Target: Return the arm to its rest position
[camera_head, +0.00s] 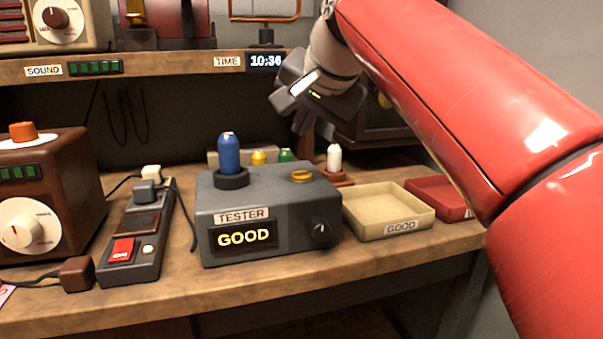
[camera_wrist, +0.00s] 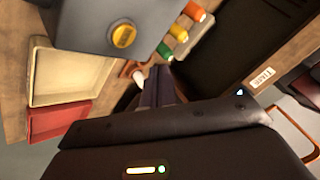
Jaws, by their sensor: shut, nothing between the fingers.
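My red arm (camera_head: 470,90) reaches in from the right of the head view. My gripper (camera_head: 303,122) hangs above the back right of the bench, with its dark fingers together and nothing held. The fingers also show in the wrist view (camera_wrist: 162,88), shut. The gripper is up and to the right of the grey tester (camera_head: 228,190), apart from it. The tester's display (camera_head: 244,236) reads "GOOD". A blue capped cylinder (camera_head: 229,152) stands upright in the ring on the tester's top left.
A cream tray (camera_head: 360,232) labelled GOOD and a red tray (camera_head: 452,212) lie right of the tester; both look empty. A white piece (camera_head: 334,158) stands below the gripper. A shelf (camera_head: 150,68) runs above. A power strip (camera_head: 135,262) and brown radio (camera_head: 70,180) stand left.

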